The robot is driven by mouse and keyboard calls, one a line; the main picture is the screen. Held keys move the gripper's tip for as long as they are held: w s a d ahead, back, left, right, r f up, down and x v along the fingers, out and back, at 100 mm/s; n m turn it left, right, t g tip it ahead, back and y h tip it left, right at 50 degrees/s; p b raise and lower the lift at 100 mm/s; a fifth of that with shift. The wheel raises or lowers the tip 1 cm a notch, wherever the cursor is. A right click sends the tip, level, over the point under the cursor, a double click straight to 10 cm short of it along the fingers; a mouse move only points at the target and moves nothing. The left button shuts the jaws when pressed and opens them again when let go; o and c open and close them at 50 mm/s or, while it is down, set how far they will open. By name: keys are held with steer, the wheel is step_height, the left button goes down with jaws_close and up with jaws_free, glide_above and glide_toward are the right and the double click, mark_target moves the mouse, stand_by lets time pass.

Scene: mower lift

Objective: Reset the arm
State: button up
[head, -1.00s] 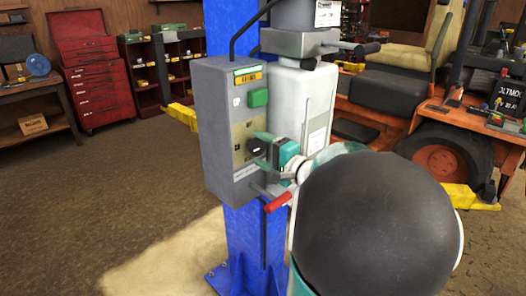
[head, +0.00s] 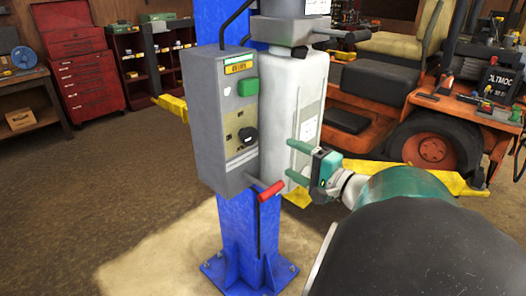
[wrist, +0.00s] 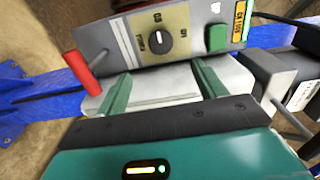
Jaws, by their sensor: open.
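My gripper (head: 297,158) is open and empty, to the right of the grey control box (head: 220,130) in the head view. Its two green fingers show apart in the wrist view (wrist: 160,88), with the box beyond them. The box carries a black rotary knob (head: 247,135), a green button (head: 248,87) and a yellow label. In the wrist view the knob (wrist: 161,40) and the green button (wrist: 216,38) are clear of the fingers. A red-handled lever (head: 271,190) sticks out below the box. My arm fills the lower right of the head view.
The box is on a blue lift post (head: 240,225) bolted to the floor. An orange mower (head: 400,115) is at the right, with yellow lift arms (head: 440,175) beneath. A red tool chest (head: 78,60) stands back left. The left floor is clear.

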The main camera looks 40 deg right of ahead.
stand_by(0.4)
steer(key=w+a+f+n+g+y, duration=0.2)
steer(key=a+n+g+y, duration=0.1)
steer(key=a, duration=0.6)
steer(key=w+a+f+n+g+y, duration=0.2)
steer(key=a+n+g+y, duration=0.2)
steer(key=a, duration=0.5)
steer(key=s+a+f+n+g+h, duration=0.1)
steer(key=s+a+n+g+h, duration=0.1)
steer(key=a+n, duration=0.3)
steer(key=s+a+f+n+g+h, duration=0.1)
steer(key=s+a+n+g+h, duration=0.2)
steer(key=a+n+h, duration=0.2)
steer(key=a, duration=0.3)
steer(key=shift+s+f+n+h, duration=0.15)
steer(key=shift+f+n+h, duration=0.15)
steer(key=shift+c, duration=0.4)
